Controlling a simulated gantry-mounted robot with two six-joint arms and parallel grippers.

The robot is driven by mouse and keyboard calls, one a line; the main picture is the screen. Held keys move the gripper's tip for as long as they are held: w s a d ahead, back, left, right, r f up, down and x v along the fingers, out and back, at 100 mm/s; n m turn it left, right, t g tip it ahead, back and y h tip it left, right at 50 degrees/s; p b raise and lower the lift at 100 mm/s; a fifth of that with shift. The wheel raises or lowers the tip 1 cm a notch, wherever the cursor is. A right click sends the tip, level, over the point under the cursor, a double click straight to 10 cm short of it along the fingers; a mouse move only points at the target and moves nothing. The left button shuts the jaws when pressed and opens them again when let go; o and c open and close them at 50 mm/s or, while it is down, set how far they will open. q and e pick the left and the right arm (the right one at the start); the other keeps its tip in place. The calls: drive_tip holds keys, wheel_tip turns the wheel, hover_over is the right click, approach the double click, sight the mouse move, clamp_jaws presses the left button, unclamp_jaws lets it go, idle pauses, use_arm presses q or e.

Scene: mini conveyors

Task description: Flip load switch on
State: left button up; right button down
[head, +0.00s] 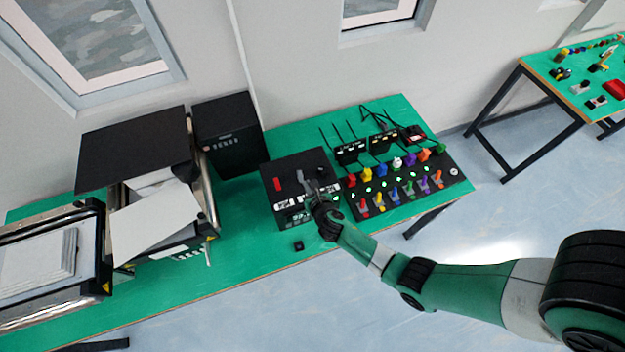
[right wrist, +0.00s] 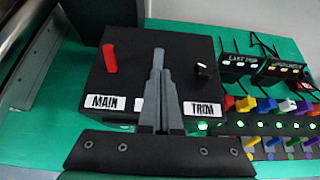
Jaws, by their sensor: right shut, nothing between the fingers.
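A black control box (head: 290,163) stands on the green table. In the right wrist view it carries a red lever (right wrist: 109,58) above a label reading MAIN (right wrist: 105,102) and a dark knob (right wrist: 204,69) above a label reading TRIM (right wrist: 203,109). A middle white label (right wrist: 139,104) is mostly hidden behind my fingers, so I cannot read it. My left gripper is out of view.
Right of the box is a black panel (head: 453,185) with several coloured switches and lit green lights. Small black display units (head: 350,153) stand behind it. A small black block (head: 298,245) lies in front. Conveyors with grey sheets (head: 155,222) stand left. The front table strip is mostly clear.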

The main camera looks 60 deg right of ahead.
use_arm(q)
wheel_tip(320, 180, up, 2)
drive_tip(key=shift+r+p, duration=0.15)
drive_tip(key=shift+p, duration=0.4)
use_arm(e)
drive_tip(key=s+a+r, duration=0.2)
drive_tip(key=s+r, duration=0.1)
drive_tip(key=r, duration=0.5)
drive_tip(key=shift+a+r, duration=0.25)
drive_tip(key=shift+r, duration=0.15)
